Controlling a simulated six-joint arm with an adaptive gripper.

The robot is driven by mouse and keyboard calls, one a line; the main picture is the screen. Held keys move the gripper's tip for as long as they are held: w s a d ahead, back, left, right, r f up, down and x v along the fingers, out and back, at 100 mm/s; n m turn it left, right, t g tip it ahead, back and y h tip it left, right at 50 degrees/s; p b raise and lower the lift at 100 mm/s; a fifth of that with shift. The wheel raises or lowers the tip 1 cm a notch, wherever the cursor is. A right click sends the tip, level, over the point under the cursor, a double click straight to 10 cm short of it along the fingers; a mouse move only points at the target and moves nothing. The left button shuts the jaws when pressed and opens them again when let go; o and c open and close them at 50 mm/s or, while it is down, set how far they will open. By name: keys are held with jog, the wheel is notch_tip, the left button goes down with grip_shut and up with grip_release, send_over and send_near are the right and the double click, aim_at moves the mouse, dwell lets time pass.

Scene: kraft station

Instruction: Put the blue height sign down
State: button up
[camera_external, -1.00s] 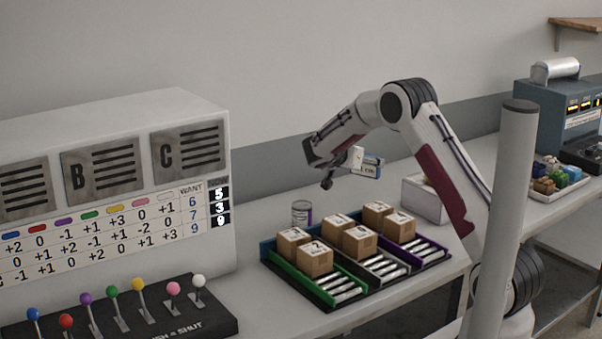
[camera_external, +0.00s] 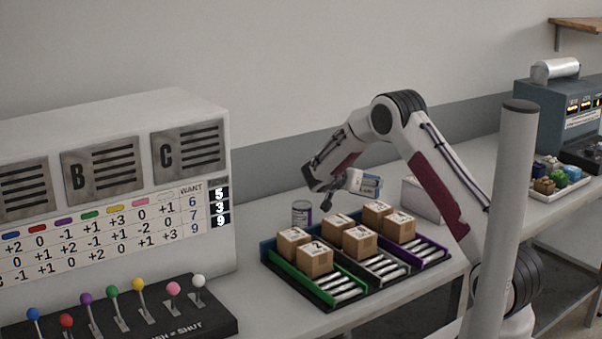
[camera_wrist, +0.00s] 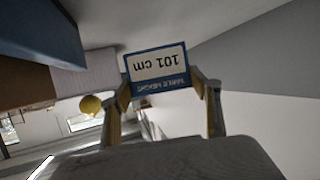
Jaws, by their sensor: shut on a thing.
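The blue height sign (camera_wrist: 157,68) is a white plate with a blue border. In the wrist view it appears upside down and reads "101 cm" and "TABLE HEIGHT". My gripper (camera_wrist: 160,85) is shut on it, with a finger on each side. In the external view the sign (camera_external: 366,184) sticks out to the right of my gripper (camera_external: 340,184), held in the air above and behind the boxes. I cannot tell its exact height over the table.
Below stands a black tray with green, grey and purple lanes (camera_external: 431,252) bearing several cardboard boxes (camera_external: 359,241). A small can (camera_external: 301,213) stands behind them at the left. A white box (camera_external: 421,200) is at the right. A lever panel (camera_external: 180,325) is at the left.

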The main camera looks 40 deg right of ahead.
aim_at(362, 192)
jog(key=shift+f, duration=1.85)
jog(key=shift+f, duration=0.15)
jog(key=o, duration=1.1)
jog(key=v, duration=0.5)
jog(key=shift+r, duration=3.7)
